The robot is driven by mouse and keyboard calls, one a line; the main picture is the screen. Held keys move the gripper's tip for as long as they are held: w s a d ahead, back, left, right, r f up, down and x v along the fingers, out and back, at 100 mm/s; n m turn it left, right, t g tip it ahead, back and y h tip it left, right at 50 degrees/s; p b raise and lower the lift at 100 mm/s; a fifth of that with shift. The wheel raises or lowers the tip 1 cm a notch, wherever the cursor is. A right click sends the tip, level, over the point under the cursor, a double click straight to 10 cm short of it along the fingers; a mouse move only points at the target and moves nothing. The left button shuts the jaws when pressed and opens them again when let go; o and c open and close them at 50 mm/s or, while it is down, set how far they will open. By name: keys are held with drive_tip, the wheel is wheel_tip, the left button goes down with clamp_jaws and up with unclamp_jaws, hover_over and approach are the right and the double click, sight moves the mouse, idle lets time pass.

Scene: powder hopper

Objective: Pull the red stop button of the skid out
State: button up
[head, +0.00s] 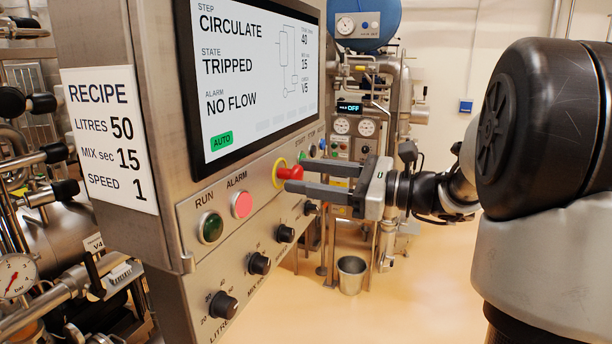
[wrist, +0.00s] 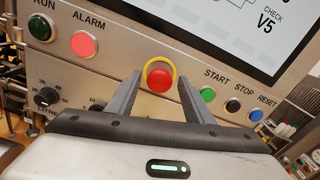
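The red stop button (head: 290,173) sits on a yellow ring (head: 278,172) on the front of the grey control panel. In the wrist view the red stop button (wrist: 159,77) shows between the two fingers, a little beyond their tips. My gripper (head: 300,176) is open, with its fingers pointing at the panel. In the wrist view my gripper (wrist: 160,84) has one finger on each side of the button, with a gap on both sides. In the head view the near finger passes just below the button. I cannot tell how deep the fingertips reach.
The RUN lamp (head: 210,228) and ALARM lamp (head: 242,204) are left of the button. START (wrist: 207,94), STOP (wrist: 233,106) and RESET (wrist: 256,115) are to its right. Black knobs (head: 258,263) stick out below. The screen (head: 255,75) above reads TRIPPED, NO FLOW. A bucket (head: 352,274) stands on the floor.

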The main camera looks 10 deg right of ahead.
idle(0.3)
drive_tip(key=b+v, duration=0.1)
drive_tip(key=v, duration=1.6)
drive_tip(key=shift+b, duration=0.3)
